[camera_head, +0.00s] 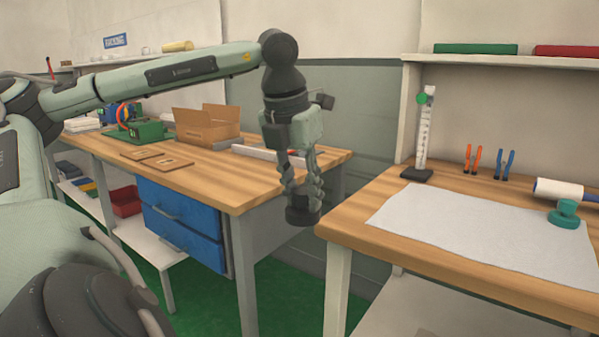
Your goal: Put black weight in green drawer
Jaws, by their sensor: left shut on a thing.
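My left arm comes in from the left, and my left gripper (302,186) points straight down. It is shut on the black weight (303,214), a dark round piece at its fingertips. The weight hangs in the air, in the picture between the left workbench and the right table. No green drawer shows; the drawers in view, under the left workbench, are blue (180,222) and look shut. My right gripper is not in view.
The left workbench (258,187) carries an open cardboard box (205,127), a green item (137,134) and two flat brown pieces. The right table (372,240) has a grey mat (490,235), a teal object (564,213), a roll, clamps and an upright gauge (422,135).

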